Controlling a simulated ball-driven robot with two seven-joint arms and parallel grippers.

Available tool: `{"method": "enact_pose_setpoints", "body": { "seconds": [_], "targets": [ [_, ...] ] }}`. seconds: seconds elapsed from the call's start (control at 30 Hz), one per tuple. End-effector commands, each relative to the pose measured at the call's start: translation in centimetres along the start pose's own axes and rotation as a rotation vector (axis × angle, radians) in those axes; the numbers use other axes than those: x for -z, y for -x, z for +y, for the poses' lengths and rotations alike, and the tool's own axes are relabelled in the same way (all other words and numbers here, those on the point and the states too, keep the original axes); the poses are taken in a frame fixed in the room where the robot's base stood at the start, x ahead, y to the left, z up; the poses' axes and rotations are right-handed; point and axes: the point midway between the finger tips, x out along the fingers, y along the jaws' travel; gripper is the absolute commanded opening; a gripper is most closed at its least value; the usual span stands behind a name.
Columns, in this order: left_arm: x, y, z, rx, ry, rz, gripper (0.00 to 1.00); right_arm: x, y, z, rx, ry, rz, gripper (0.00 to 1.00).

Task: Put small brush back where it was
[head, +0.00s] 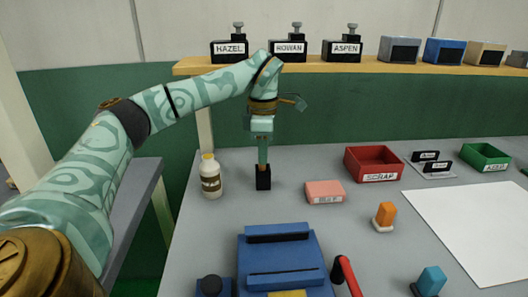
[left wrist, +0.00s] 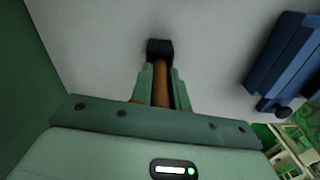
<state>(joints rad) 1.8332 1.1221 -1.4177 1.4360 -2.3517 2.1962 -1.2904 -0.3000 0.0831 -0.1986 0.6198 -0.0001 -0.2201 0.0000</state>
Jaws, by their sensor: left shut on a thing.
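My left gripper (head: 263,160) points straight down over the left part of the grey table. In the left wrist view its fingers (left wrist: 161,80) are shut on a brown handle (left wrist: 161,90), which I take for the small brush. The handle runs down to a black block (left wrist: 159,46). The same black block (head: 263,179) shows below the fingertips in the head view, at or just above the table. I cannot tell whether it is the brush's own end or a holder around it. The fingers hide most of the handle. My right gripper is out of view.
A white bottle (head: 210,176) stands close left of the gripper. A pink block (head: 324,190) lies to the right, and a blue device (head: 281,262) stands in front. A red tray (head: 372,162) is farther right. A wooden shelf (head: 400,68) runs behind, above the table.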

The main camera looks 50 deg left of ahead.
Motion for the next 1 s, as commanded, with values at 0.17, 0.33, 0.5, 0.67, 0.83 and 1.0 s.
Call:
{"method": "enact_pose_setpoints", "body": {
  "seconds": [0.17,0.33,0.5,0.67,0.83,1.0],
  "targets": [
    [0.0,-0.1,0.0,0.001,0.001,0.0,0.39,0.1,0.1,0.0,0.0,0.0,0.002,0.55],
    [0.0,-0.2,0.0,0.001,0.0,0.001,0.39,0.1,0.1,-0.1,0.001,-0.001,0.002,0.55],
    [0.0,0.5,0.0,0.0,0.0,0.0,0.39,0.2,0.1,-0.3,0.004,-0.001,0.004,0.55],
    [0.1,4.2,-0.1,-0.006,0.001,-0.006,0.39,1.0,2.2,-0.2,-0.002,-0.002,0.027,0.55],
    [0.1,8.5,-0.1,-0.006,0.001,-0.005,0.39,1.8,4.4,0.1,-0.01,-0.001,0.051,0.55],
    [0.0,11.2,-0.1,-0.003,0.001,-0.002,0.39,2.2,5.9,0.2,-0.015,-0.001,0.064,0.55]
  ]
}}
